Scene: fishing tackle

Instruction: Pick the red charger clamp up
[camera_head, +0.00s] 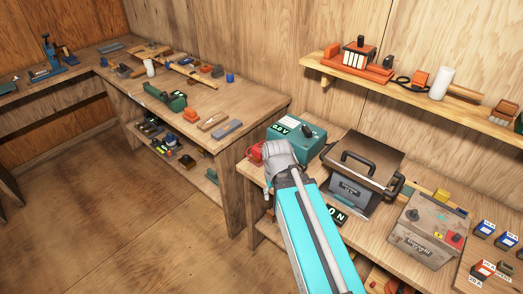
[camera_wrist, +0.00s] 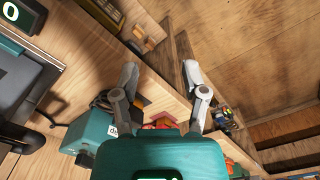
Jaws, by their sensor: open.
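The red charger clamp (camera_head: 255,152) lies at the left end of the bench, beside the teal charger box (camera_head: 298,138), partly hidden by my arm. In the wrist view a red piece (camera_wrist: 162,121), which appears to be the clamp, shows low between my finger bases, partly covered by my gripper body. My gripper (camera_wrist: 161,72) is open, its two grey fingers spread apart with nothing held between the tips. In the head view its fingertips cannot be made out. The charger box also shows left of the fingers in the wrist view (camera_wrist: 90,138).
A dark lidded case (camera_head: 362,170) and a grey battery (camera_head: 428,230) stand right of the charger. A wall shelf (camera_head: 400,92) with tackle hangs above. A second bench (camera_head: 250,105) with tools stands at left. The floor (camera_head: 130,210) in front is clear.

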